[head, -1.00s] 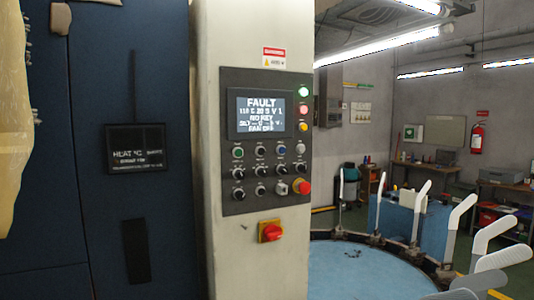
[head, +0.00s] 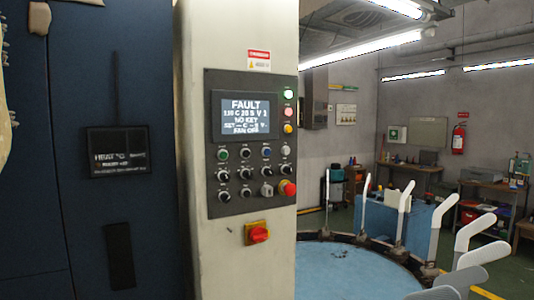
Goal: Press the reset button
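The control panel (head: 251,180) is a dark plate on a pale column, left of the picture's middle. Under these sit black knobs, a pale switch (head: 267,189) and a red mushroom button (head: 288,188). The labels are too small to read, so I cannot tell which button is reset. My gripper is not in view.
A dark blue cabinet (head: 95,220) stands at left. At right, a round blue table (head: 345,272) carries several upright pale sock forms (head: 470,230) around its edge. Workbenches line the back wall.

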